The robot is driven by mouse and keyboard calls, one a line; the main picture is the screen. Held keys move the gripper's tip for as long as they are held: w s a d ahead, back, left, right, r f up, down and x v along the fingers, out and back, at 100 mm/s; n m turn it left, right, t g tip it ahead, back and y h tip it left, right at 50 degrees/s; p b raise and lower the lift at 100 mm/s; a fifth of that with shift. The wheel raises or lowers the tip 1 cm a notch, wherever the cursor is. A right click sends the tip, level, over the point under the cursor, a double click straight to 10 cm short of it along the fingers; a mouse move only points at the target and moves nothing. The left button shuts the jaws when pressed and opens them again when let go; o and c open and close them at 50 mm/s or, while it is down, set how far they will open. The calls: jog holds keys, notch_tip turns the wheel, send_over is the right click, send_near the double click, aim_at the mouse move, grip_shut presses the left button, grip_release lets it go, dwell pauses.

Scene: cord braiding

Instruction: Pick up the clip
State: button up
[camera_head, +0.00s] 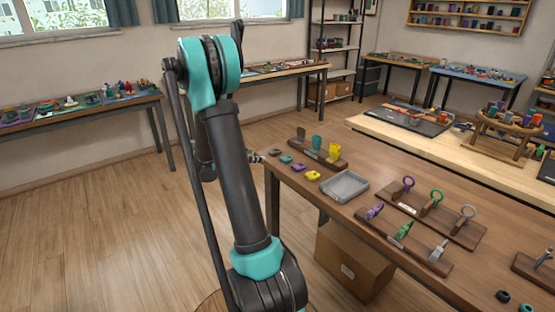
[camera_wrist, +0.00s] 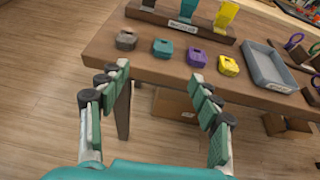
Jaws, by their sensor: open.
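My gripper (camera_wrist: 160,76) is open and empty, its two padded fingers spread wide in the wrist view. It is at the near edge of the brown table, with the small coloured pieces beyond the fingertips. In the head view my arm hides most of it. Clip-like pieces in purple (camera_head: 375,211), green (camera_head: 403,231) and grey (camera_head: 438,251) stand in a wooden rack (camera_head: 388,236) on the table. Which one is the clip I cannot tell. The gripper is apart from them, to their left in the head view.
Small notched blocks in brown (camera_wrist: 126,39), teal (camera_wrist: 163,48), purple (camera_wrist: 194,56) and yellow (camera_wrist: 229,66) sit in a row beside a grey tray (camera_head: 344,186). Behind them is a wooden holder (camera_head: 334,162). A ring rack (camera_head: 455,230) stands farther right. A cardboard box (camera_head: 350,265) lies below.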

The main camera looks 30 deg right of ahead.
send_near(284, 159)
jog(key=w+d, duration=0.1)
jog(key=d, duration=0.2)
jog(key=shift+s+a+f+x, duration=0.1)
jog(key=shift+f+x, duration=0.1)
jog(key=shift+x, duration=0.8)
jog(key=shift+s+a+f+x, duration=0.1)
jog(key=shift+f+x, duration=0.1)
jog(key=shift+x, duration=0.8)
jog(key=shift+s+f+x, duration=0.15)
jog(key=shift+x, duration=0.85)
jog(key=c, duration=0.9)
